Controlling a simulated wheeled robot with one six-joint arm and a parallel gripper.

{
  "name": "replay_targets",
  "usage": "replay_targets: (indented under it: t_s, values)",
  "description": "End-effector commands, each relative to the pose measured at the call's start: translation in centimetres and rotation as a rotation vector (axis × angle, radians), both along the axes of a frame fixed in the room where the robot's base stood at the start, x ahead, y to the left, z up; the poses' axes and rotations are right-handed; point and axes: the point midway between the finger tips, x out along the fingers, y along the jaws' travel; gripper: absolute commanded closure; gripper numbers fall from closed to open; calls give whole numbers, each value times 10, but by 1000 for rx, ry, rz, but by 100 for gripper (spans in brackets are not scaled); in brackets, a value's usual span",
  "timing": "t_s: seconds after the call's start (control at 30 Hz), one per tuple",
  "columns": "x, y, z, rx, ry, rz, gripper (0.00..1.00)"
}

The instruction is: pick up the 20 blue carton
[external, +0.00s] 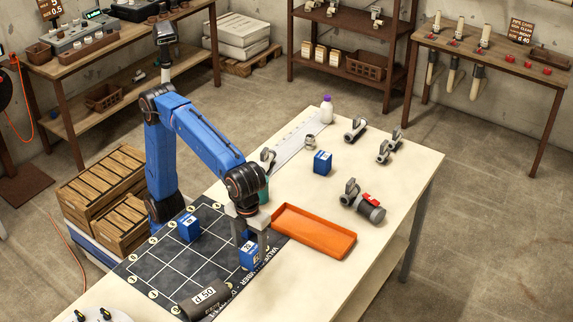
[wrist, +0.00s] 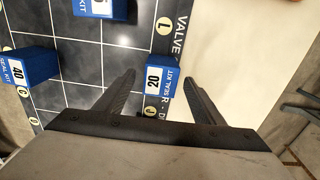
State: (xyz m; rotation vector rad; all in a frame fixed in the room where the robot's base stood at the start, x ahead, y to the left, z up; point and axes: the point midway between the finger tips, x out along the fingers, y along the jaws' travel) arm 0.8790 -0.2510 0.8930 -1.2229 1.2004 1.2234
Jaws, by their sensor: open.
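The 20 blue carton (wrist: 160,78) stands between the two open fingers of my gripper (wrist: 160,85) in the wrist view, its white 20 label facing up. In the external view a blue carton (external: 249,254), seemingly this one, is below and between the fingers of my gripper (external: 251,240), near the dark mat's right edge. I cannot tell whether a finger touches it. A blue carton marked 40 (wrist: 30,68) is left in the wrist view. Another blue carton (wrist: 98,7) is cut off at the top; its number is unreadable.
The dark gridded mat (external: 160,268) lies under my gripper. An orange tray (external: 313,232) is close on its right. Another blue carton (external: 322,162), a grey pipe piece with a red part (external: 371,208), other fittings and a white bottle (external: 326,108) stand on the table. A dark cylinder (external: 203,299) lies in front.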

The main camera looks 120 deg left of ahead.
Motion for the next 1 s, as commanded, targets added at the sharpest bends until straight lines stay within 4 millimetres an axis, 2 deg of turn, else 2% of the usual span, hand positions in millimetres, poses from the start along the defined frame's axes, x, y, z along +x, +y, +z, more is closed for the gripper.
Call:
replay_targets:
  t_s: [0.2,0.53,0.7,0.73,1.0]
  values:
    - [1,1,-28,0,1,0,38]
    - [1,1,-33,-1,-1,0,38]
    - [1,1,-33,-1,-1,0,78]
    - [1,1,-33,-1,-1,0,82]
    - [1,1,-32,-1,-1,0,82]
